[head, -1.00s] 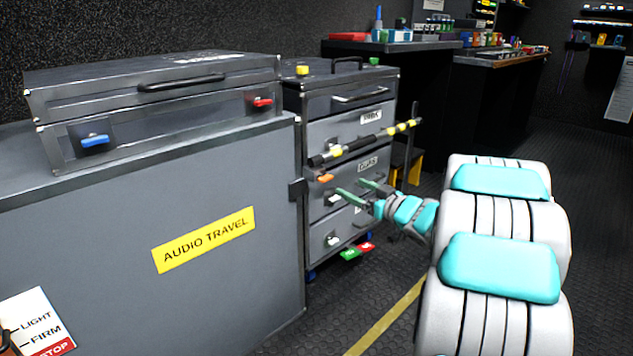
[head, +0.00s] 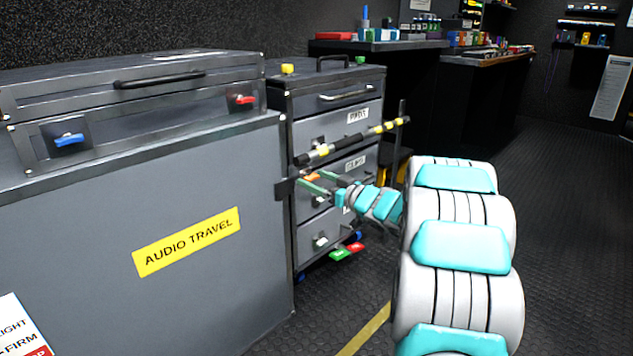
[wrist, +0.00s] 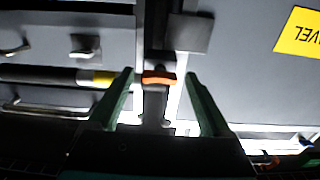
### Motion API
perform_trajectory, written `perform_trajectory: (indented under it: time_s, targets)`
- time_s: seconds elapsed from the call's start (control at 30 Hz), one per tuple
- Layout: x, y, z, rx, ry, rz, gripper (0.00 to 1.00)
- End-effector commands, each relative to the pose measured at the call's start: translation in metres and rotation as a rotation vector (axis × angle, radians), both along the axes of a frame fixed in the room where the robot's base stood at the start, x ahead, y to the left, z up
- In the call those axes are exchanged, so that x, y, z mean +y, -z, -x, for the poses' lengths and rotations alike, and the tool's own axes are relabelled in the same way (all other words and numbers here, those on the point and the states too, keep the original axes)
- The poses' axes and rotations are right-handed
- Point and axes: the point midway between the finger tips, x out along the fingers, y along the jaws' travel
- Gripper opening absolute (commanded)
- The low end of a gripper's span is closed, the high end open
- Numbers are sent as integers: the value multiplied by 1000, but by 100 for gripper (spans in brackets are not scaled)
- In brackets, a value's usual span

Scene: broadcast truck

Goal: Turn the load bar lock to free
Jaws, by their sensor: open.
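The load bar (head: 350,142) is a black bar with yellow bands across the front of the drawer cabinet. An orange lever (head: 312,177), which looks like its lock, sits just below the bar's left end. In the wrist view the orange lever (wrist: 158,78) lies roughly level between my fingers, and the bar (wrist: 50,76) runs off to the left. My gripper (head: 318,182) is open in front of the lever, with green fingers on both sides of it in the wrist view (wrist: 160,92). I cannot tell whether a finger touches it.
A grey case bench with an "AUDIO TRAVEL" label (head: 188,242) stands close on the left. A case with a blue latch (head: 69,139) and a red latch (head: 243,100) rests on it. Green and red tags (head: 341,254) hang low by the cabinet. Floor is clear at right.

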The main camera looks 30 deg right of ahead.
Motion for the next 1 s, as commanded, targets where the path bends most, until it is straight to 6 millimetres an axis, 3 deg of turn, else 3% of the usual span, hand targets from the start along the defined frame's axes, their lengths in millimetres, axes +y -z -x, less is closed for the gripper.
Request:
perform_trajectory:
  time_s: [0.2,0.9,1.0]
  targets:
    - [0,0,0,1,0,0,80]
    - [0,1,0,2,1,1,2]
    - [0,1,0,2,1,1,0]
